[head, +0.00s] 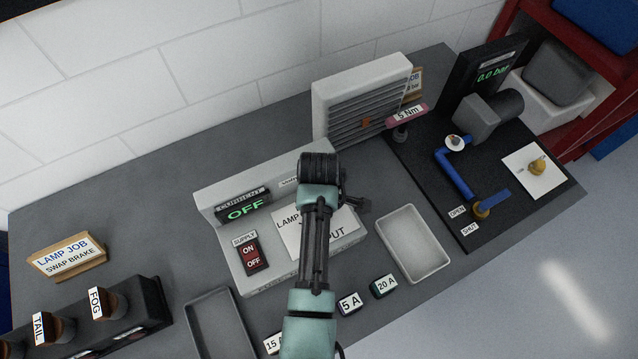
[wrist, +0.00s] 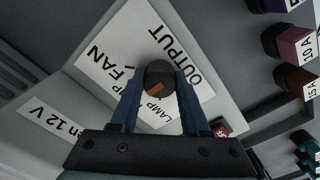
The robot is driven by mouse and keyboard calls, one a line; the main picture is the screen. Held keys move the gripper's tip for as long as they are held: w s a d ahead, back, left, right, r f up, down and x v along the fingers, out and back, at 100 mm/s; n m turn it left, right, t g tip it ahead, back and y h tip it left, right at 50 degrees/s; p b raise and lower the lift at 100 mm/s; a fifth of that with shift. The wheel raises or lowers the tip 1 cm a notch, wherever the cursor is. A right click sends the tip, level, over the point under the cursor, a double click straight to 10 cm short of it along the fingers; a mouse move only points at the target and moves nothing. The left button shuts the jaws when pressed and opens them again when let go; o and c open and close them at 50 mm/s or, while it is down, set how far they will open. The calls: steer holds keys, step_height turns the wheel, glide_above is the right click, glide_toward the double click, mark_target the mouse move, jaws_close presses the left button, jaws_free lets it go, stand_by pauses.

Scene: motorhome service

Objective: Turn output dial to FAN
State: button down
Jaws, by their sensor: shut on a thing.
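The output dial (wrist: 158,74) is a dark round knob with an orange mark, on a white label plate (wrist: 115,60) in the wrist view. The plate reads OUTPUT, FAN and LAMP, partly covered. My gripper (wrist: 160,86) has its two blue fingers closed on either side of the knob. The orange mark lies on the knob's lower part; which label it points to I cannot tell. In the head view my arm hides the dial and much of the label plate (head: 343,222).
The panel has a CURRENT display reading OFF (head: 244,208) and a red supply switch (head: 252,256). An empty light tray (head: 413,243) stands right of it, a grey tray (head: 219,325) in front. A vented white box (head: 362,95) stands behind. Fuse blocks (head: 384,286) line the front.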

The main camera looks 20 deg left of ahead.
steer(key=m+p, duration=0.1)
steer(key=m, duration=0.3)
steer(key=shift+r+m+p, duration=0.15)
steer(key=shift+m+p, duration=0.15)
steer(key=shift+p, duration=0.1)
steer(key=shift+m+p, duration=0.6)
steer(key=shift+m, duration=2)
steer(key=shift+c, duration=1.9)
jaws_free()
step_height(320, 180, up, 13)
steer(key=b, duration=0.2)
